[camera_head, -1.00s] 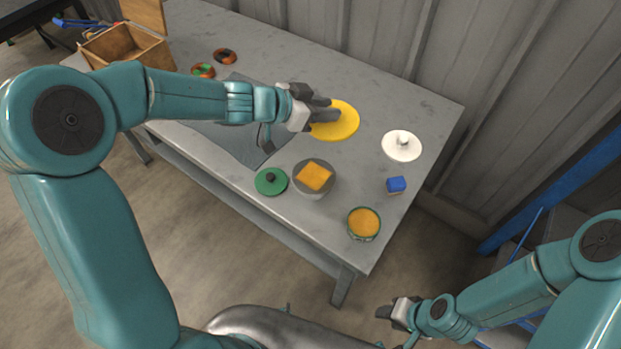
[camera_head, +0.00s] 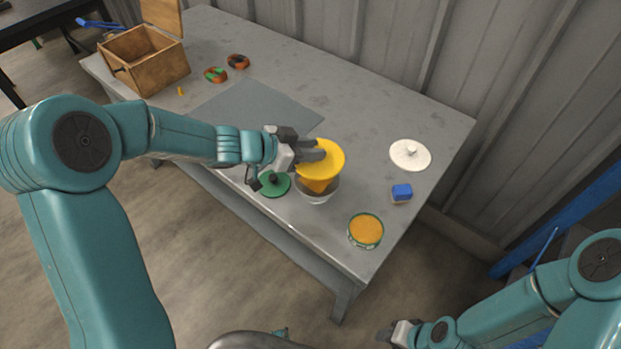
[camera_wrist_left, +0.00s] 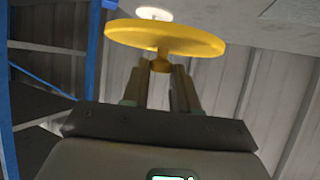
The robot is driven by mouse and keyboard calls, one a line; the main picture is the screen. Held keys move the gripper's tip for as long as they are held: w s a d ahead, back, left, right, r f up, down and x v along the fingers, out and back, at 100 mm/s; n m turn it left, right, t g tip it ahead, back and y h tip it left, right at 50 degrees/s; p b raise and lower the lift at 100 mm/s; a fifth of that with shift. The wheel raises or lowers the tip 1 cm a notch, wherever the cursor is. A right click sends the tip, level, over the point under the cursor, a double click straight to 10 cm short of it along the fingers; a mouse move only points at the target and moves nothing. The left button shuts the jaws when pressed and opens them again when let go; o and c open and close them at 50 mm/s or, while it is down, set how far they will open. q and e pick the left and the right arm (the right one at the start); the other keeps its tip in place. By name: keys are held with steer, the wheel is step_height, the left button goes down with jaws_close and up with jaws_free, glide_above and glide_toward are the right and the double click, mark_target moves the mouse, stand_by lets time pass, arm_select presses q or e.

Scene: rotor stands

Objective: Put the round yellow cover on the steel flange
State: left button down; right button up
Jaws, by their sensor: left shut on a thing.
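My left gripper (camera_head: 316,151) is shut on the knob of the round yellow cover (camera_head: 322,168). The left wrist view shows the yellow disc (camera_wrist_left: 165,38) with its knob between the two fingers (camera_wrist_left: 160,80). The cover is over the steel flange (camera_head: 318,198), a round grey piece on the table, and hides much of it. An orange-yellow patch shows between cover and flange. I cannot tell whether the cover touches it. My right gripper (camera_head: 387,335) is low at the bottom, away from the table, and its jaws are too small to read.
A green lid (camera_head: 273,186) lies close left of the flange. A green-rimmed orange tin (camera_head: 365,231), a blue block (camera_head: 402,192) and a white lid (camera_head: 410,154) are to the right. A wooden box (camera_head: 143,60) stands at the back left. The grey mat (camera_head: 250,108) is bare.

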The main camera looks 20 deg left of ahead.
arm_select(q)
steer(key=f, duration=0.3)
steer(key=shift+a, duration=0.2)
step_height(320, 180, down, 4)
steer(key=shift+d+f+b, duration=0.1)
steer(key=shift+b, duration=0.95)
steer(key=shift+s, duration=0.1)
steer(key=shift+f, duration=0.25)
steer(key=c, duration=0.9)
jaws_free()
steer(key=shift+o, duration=0.2)
